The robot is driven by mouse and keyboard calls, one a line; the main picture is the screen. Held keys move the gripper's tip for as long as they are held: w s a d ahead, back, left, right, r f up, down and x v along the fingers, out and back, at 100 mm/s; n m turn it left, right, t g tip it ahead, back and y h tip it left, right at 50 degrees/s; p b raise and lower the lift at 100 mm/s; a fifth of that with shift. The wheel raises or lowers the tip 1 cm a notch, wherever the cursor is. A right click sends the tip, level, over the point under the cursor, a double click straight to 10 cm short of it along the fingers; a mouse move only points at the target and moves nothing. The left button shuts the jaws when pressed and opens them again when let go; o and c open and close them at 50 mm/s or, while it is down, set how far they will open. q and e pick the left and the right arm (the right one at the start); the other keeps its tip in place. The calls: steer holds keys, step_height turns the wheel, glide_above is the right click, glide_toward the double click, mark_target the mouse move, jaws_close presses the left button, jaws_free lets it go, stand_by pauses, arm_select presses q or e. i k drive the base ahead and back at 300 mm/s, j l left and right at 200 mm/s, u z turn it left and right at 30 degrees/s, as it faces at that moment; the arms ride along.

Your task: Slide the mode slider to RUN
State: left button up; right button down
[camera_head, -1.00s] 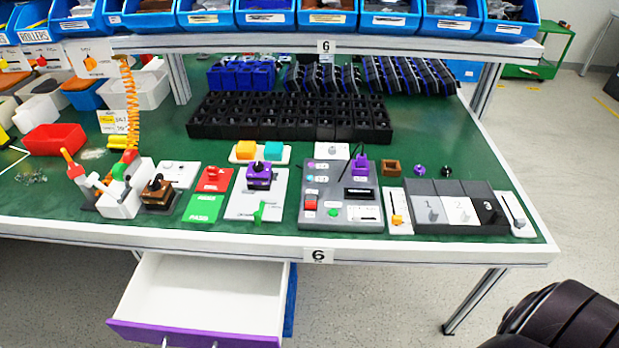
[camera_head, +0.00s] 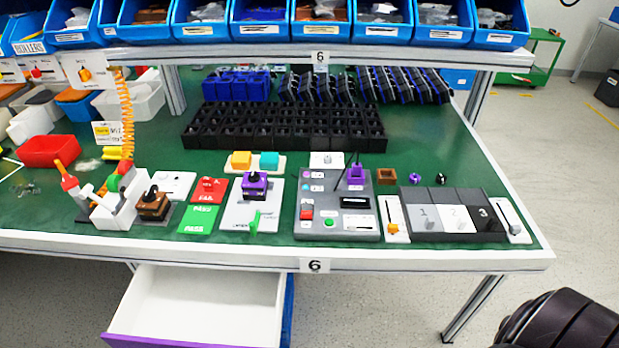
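Two white slider plates stand at the right front of the table. One with an orange knob (camera_head: 392,221) near its front end is left of the numbered block. The other, a slider plate (camera_head: 510,217) with a pale grey knob, is at its right end. I cannot read their labels, so I cannot tell which is the mode slider. Between them is a dark and white block (camera_head: 456,219) marked 1, 2, 3. A grey control panel (camera_head: 335,233) with a red and a green button is to the left. Neither gripper shows; only a dark part of my arm is at the bottom right.
The green table (camera_head: 440,140) carries black bins (camera_head: 285,130) behind, a purple switch on a base (camera_head: 254,185), and red and green PASS/FAIL plates (camera_head: 198,220). A shelf of blue bins (camera_head: 380,28) overhangs the back. An open drawer (camera_head: 200,300) is below the front edge.

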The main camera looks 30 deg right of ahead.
mark_target(352, 222)
steer(key=l+z, duration=0.1)
steer(key=z, duration=0.25)
steer(key=l+z, duration=0.1)
steer(key=z, duration=0.25)
steer(key=l+z, duration=0.1)
steer(key=z, duration=0.25)
steer(key=k, duration=0.05)
